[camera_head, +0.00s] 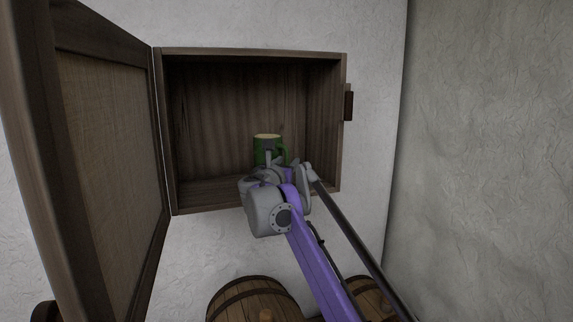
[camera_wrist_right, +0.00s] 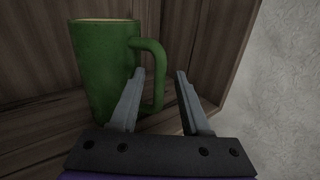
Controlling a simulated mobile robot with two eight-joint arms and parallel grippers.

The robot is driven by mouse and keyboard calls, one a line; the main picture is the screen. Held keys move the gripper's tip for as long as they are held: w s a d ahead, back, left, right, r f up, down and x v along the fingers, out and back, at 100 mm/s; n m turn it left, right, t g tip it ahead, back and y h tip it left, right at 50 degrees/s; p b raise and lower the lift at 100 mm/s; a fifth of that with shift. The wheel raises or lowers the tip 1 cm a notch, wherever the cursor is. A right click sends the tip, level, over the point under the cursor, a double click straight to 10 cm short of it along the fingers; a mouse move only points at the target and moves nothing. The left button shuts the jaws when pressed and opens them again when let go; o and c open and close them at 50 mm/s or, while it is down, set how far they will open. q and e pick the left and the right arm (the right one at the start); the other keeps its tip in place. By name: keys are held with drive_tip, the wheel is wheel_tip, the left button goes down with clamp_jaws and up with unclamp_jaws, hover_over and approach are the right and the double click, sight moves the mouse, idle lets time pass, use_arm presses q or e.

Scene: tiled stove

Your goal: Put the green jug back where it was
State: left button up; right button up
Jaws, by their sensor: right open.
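The green jug (camera_head: 267,147) stands upright inside the open wooden wall cabinet (camera_head: 255,52), on its floor. My right gripper (camera_head: 270,160) reaches into the cabinet in front of the jug and hides its lower part in the head view. In the right wrist view the jug (camera_wrist_right: 105,65) is at the left with its handle to the right. The two fingers of my right gripper (camera_wrist_right: 158,88) are apart, with the handle's lower part near the left finger. I cannot tell whether they touch. My left gripper is not in view.
The cabinet door (camera_head: 105,150) is swung open to the left. Wooden barrels (camera_head: 255,298) stand below the cabinet. A wall (camera_head: 490,150) rises at the right. The rest of the cabinet's inside looks empty.

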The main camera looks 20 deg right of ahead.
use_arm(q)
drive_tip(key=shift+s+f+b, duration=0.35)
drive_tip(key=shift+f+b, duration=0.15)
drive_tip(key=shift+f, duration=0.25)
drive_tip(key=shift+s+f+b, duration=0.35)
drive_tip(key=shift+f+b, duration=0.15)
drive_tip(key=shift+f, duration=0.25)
use_arm(e)
drive_tip(key=v, duration=1.2)
drive_tip(key=s+d+f+m+g+y, duration=0.2)
drive_tip(key=s+f+m+g, duration=0.1)
drive_tip(key=s+f+m, duration=0.55)
drive_tip(key=s+d+f+m+g+y, duration=0.1)
drive_tip(key=s+f+m+g, duration=0.35)
drive_tip(key=f, duration=0.75)
drive_tip(key=s+a+f+m+y, duration=0.2)
drive_tip(key=s+a+f+m, duration=0.1)
drive_tip(key=s+f+m, duration=0.2)
drive_tip(key=s+a+f+m+y, duration=0.3)
drive_tip(key=s+f+m, duration=0.2)
drive_tip(key=s+f, duration=0.5)
drive_tip(key=s+a+f+m+g+y, duration=0.1)
drive_tip(key=s+a+f+m+y, duration=0.2)
drive_tip(key=s+f, duration=0.4)
wheel_tip(320, 180, down, 5)
drive_tip(key=shift+s+a+r+m, duration=0.1)
drive_tip(key=shift+s+a+m, duration=0.15)
drive_tip(key=shift+a+m, duration=0.55)
